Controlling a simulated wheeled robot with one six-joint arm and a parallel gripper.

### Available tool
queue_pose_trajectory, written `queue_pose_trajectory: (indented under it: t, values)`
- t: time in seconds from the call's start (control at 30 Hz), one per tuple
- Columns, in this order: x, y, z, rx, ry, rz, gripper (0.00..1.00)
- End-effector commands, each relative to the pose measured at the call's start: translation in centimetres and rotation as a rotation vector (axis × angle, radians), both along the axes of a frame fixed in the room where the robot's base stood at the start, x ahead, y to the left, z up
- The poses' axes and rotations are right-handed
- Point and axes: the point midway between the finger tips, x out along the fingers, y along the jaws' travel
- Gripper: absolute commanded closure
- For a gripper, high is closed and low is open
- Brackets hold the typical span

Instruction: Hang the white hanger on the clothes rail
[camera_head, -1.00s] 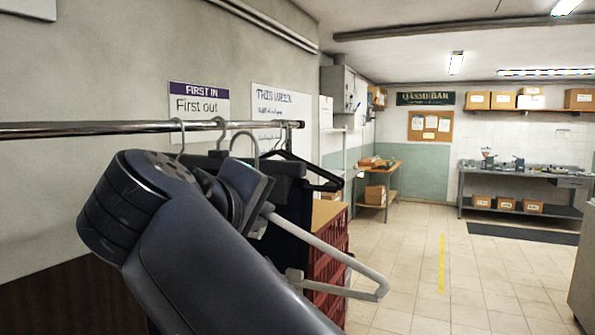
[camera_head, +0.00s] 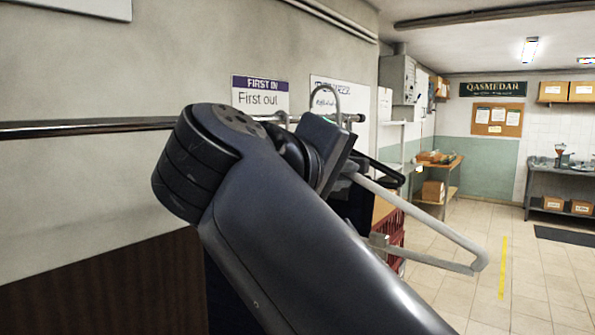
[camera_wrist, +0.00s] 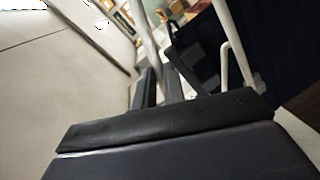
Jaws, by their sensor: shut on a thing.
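The white hanger (camera_head: 424,217) is held in my gripper (camera_head: 343,165), which is shut on it. Its hook (camera_head: 325,97) stands up above the gripper, with its top higher in the picture than the clothes rail (camera_head: 85,128). I cannot tell whether the hook is in front of the rail or over it. The hanger's frame reaches out to the right and down. In the wrist view my gripper's fingers (camera_wrist: 158,88) close around a pale part of the hanger (camera_wrist: 145,35). My arm hides the middle of the rail.
Other hooks on the rail are mostly hidden. A red crate (camera_head: 392,240) stands below. A wall is behind the rail, and open tiled floor (camera_head: 470,295) lies to the right.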

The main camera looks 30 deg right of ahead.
Motion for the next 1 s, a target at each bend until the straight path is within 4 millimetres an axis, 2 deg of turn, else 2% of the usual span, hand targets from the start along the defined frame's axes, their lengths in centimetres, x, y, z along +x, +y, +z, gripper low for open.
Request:
queue_pose_trajectory:
  t: [1.0]
  values:
    - [7.7, 3.0, 0.1, 0.000, 0.001, 0.000, 1.00]
